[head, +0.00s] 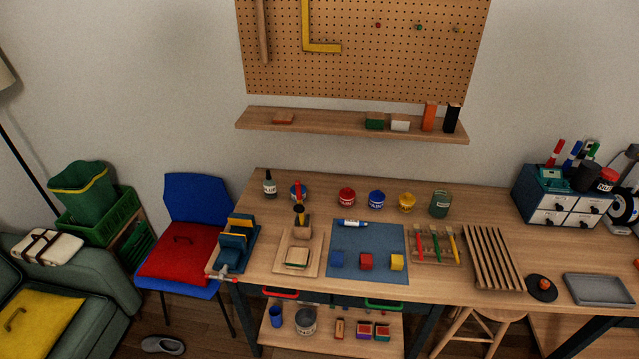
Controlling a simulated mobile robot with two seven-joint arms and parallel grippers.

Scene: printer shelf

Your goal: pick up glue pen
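A small white-and-blue pen-like tube (350,223), which looks like the glue pen, lies on its side near the top edge of the blue mat (370,243) on the wooden workbench. Its lettering is too small to read. A dark bottle (269,186) with a pale label that seems to read GLUE stands upright at the back left of the bench. Neither of my grippers shows in the head view.
Red, blue and yellow blocks (366,261) sit on the mat's front part. Paint cans (346,197) stand behind it. A wooden block with an upright brush (302,227) is left of it, a pen rack (436,245) right. A shelf (340,125) hangs above.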

